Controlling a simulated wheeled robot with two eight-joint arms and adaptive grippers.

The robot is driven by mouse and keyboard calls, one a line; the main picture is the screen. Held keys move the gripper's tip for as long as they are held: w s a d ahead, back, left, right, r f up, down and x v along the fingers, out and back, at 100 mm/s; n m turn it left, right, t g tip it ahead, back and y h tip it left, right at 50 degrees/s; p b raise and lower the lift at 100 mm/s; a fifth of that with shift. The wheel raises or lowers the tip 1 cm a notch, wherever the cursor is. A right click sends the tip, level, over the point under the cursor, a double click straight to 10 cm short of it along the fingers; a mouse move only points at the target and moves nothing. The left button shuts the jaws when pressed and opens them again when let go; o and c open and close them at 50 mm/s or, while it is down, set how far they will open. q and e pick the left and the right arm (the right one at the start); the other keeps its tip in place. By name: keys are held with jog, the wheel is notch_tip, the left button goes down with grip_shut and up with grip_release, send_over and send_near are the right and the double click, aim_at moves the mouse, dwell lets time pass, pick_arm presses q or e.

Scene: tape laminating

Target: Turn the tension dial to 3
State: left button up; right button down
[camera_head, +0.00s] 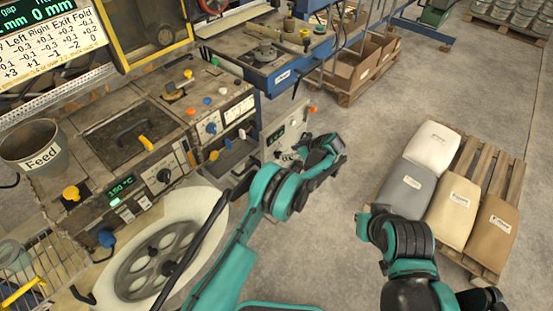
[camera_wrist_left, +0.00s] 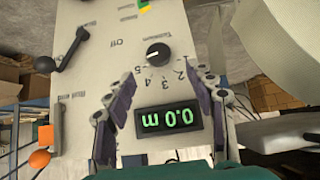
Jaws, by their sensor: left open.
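The tension dial (camera_wrist_left: 158,54) is a round black knob on a pale panel (camera_wrist_left: 100,80), which appears upside down in the left wrist view. Numbers up to 5 curve below it and "Off" stands to its left. I cannot clearly read its pointer. My left gripper (camera_wrist_left: 163,97) is open, its two fingers on either side of the number scale, apart from the knob. In the head view my left gripper (camera_head: 291,155) is at the panel (camera_head: 292,128), partly hidden by my wrist. My right arm is at lower right; its gripper (camera_head: 484,299) is dark and unclear.
A green display (camera_wrist_left: 168,119) reads 0.0 m beside the dial. A black crank lever (camera_wrist_left: 70,50) and an orange knob (camera_wrist_left: 40,159) stick out at the panel's left. A pallet with sacks (camera_head: 436,190) lies at right, with bare floor between.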

aim_at(280, 154)
pick_arm(q)
jog(key=b+x, duration=0.3)
jog(key=x, duration=0.4)
jog(key=shift+w+a+f, duration=0.15)
jog(key=shift+w+f, duration=0.05)
jog(key=shift+f, duration=0.1)
jog(key=c, duration=1.1)
